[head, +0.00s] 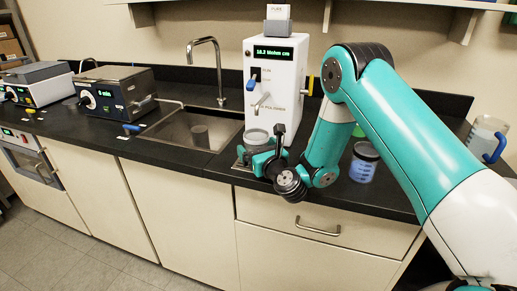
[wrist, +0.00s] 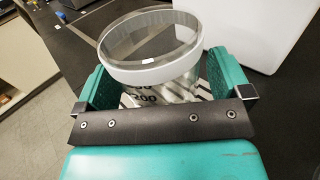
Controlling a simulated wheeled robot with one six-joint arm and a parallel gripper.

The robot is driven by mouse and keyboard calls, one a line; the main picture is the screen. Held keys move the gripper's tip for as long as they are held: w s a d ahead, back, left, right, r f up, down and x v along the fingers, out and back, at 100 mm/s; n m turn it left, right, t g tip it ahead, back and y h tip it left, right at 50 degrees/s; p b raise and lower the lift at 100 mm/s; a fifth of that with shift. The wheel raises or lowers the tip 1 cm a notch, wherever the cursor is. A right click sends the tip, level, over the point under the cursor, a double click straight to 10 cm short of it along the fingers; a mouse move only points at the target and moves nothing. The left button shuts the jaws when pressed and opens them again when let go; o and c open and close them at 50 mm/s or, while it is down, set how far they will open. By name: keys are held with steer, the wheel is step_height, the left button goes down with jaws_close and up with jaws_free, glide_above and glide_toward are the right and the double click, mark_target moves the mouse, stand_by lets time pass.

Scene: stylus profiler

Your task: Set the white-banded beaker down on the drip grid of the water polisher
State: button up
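The white-banded beaker (wrist: 152,72) is upright, clear glass with a white band at its rim and dark volume marks. In the wrist view it stands between the two fingers of my gripper (wrist: 160,82). The fingers flank it closely; whether both press on the glass I cannot tell. In the head view the beaker (head: 256,138) is in front of the white water polisher (head: 285,80), at its drip grid (head: 242,160). Light and dark stripes show beneath and through the glass. My gripper (head: 263,158) partly hides the beaker's base, so contact with the grid is unclear.
A sink (head: 195,130) with a tap lies left of the polisher. A beaker with blue liquid (head: 363,163) stands to the right, behind my arm. A blue-handled jug (head: 487,140) is at the far right.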

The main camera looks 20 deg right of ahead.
steer(key=shift+r, duration=0.1)
steer(key=b, duration=0.1)
steer(key=s+b, duration=0.1)
steer(key=b, duration=0.1)
steer(key=shift+d+f, duration=0.15)
steer(key=shift+f, duration=0.2)
steer(key=s+d+b, duration=0.2)
steer(key=s+b, duration=0.9)
steer(key=b, duration=0.2)
steer(key=s+a+r+n+g+y, duration=0.1)
steer(key=s+a+n+g+y, duration=0.45)
steer(key=n, duration=0.75)
steer(key=s+a+r+n+g+y, duration=0.1)
steer(key=s+a+n+g+y, duration=0.2)
steer(key=s+a+n+g, duration=0.7)
steer(key=s+d+f+n+g+h, duration=0.2)
steer(key=s+d+n+h, duration=0.5)
steer(key=n, duration=1.1)
steer(key=s+d+f, duration=0.1)
steer(key=s, duration=0.3)
steer(key=shift+s+d, duration=0.15)
steer(key=shift+d, duration=0.1)
